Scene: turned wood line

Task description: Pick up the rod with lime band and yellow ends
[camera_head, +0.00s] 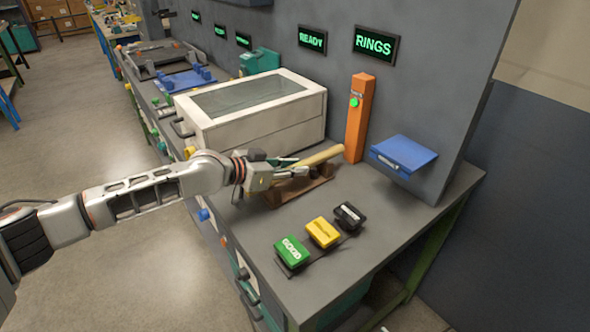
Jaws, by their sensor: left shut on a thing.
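A pale yellow-tan rod (322,155) lies slantwise over a low brown wooden rest (303,187) on the grey bench. My left gripper (284,167), its arm coming in from the left, is shut on the rod's near part. The gripper hides that part of the rod, and I cannot make out a lime band or the colour of the hidden end. I cannot tell whether the rod touches the rest or is just above it. My right gripper is not in view.
A white box with a glass lid (251,95) stands behind the gripper. An orange post (359,118) is close to the rod's far end, with a blue tray (404,154) to its right. Green (292,251), yellow (323,232) and black (349,215) buttons sit in front.

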